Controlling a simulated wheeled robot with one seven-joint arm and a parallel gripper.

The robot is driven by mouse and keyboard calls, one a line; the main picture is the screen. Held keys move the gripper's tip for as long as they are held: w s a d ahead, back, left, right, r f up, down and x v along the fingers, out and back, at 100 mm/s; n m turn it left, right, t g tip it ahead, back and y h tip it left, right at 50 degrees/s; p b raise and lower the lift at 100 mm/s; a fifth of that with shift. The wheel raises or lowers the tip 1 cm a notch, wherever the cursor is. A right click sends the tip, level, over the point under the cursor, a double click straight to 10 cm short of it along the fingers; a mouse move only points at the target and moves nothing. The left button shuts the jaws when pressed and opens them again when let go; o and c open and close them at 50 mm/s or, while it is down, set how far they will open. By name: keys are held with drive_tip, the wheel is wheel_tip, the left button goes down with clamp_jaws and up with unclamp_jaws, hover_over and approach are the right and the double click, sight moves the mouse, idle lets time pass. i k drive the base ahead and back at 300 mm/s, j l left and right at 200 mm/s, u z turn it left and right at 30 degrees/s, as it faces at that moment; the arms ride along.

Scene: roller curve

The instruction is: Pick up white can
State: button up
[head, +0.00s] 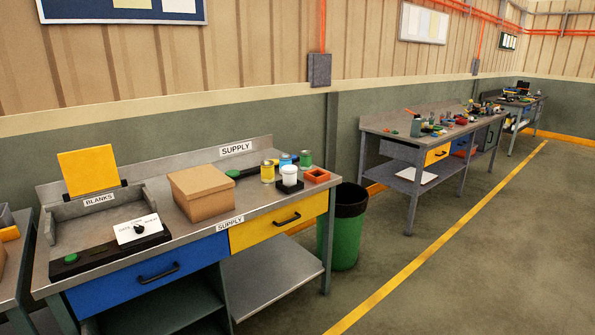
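The white can (289,176) stands upright at the right part of the near workbench (240,207). Its lower part is at a small black block or holder (290,187); I cannot tell whether it sits in it or on it. A yellow can (267,172) stands just to its left, a blue can (285,160) just behind it and a green can (305,159) behind to the right. My gripper is not in view.
A cardboard box (202,192) stands left of the cans. An orange-red open tray (316,176) lies to their right, near the bench's edge. A green bin (346,227) stands on the floor beside the bench. The floor (450,260) at right is clear.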

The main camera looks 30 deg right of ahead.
sight(289, 180)
drive_tip(key=i+l, duration=0.35)
drive_tip(key=i, duration=0.2)
drive_tip(key=i+l+u, duration=0.1)
drive_tip(key=i+l, duration=0.3)
drive_tip(key=i, duration=0.15)
drive_tip(key=i+l, duration=0.4)
drive_tip(key=i, duration=0.15)
drive_tip(key=i+l, duration=0.1)
drive_tip(key=i, duration=0.4)
drive_tip(key=i+l+u, duration=0.1)
drive_tip(key=i, duration=0.35)
